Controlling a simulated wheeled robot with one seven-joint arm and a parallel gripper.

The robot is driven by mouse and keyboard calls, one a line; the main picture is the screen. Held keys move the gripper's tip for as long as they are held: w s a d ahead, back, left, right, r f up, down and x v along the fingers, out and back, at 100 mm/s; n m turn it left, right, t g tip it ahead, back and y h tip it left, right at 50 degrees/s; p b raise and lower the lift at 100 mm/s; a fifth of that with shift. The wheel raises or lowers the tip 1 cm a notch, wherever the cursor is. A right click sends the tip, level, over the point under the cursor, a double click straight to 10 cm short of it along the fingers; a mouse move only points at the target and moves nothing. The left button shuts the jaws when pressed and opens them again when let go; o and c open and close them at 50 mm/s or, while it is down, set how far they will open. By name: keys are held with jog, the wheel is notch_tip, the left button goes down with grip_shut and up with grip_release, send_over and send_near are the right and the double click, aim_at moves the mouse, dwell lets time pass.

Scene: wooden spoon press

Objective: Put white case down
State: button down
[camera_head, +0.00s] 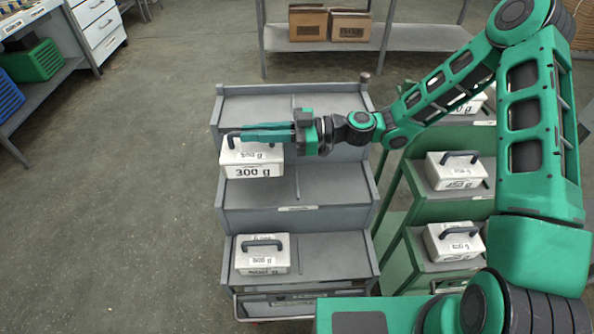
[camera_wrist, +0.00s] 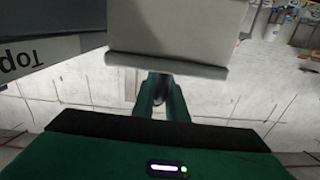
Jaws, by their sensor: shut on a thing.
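The white case (camera_head: 252,161) marked 300 g is at the left end of the grey stepped cart, in front of the top tier. My gripper (camera_head: 240,132) is shut on the dark handle at the case's top, reaching in from the right. The case looks upright. Whether its base touches the middle tier or hangs just above it, I cannot tell. In the wrist view a pale case (camera_wrist: 178,28) fills the upper middle, beyond my fingers (camera_wrist: 160,95).
The grey cart (camera_head: 330,195) has free room on the right of its middle tier. A white 500 g case (camera_head: 262,262) sits on its lowest tier. A green stepped cart at the right holds white cases, one a 450 g case (camera_head: 455,177). A shelf (camera_head: 420,38) with cardboard boxes stands behind.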

aim_at(259, 150)
jog(key=f, duration=0.6)
jog(key=shift+w+d, duration=0.15)
jog(key=shift+w, duration=0.1)
jog(key=shift+f, duration=1.95)
jog(key=c, duration=1.8)
grip_release()
jog(key=shift+o, duration=0.2)
jog(key=d, duration=1.2)
jog(key=shift+w, duration=0.35)
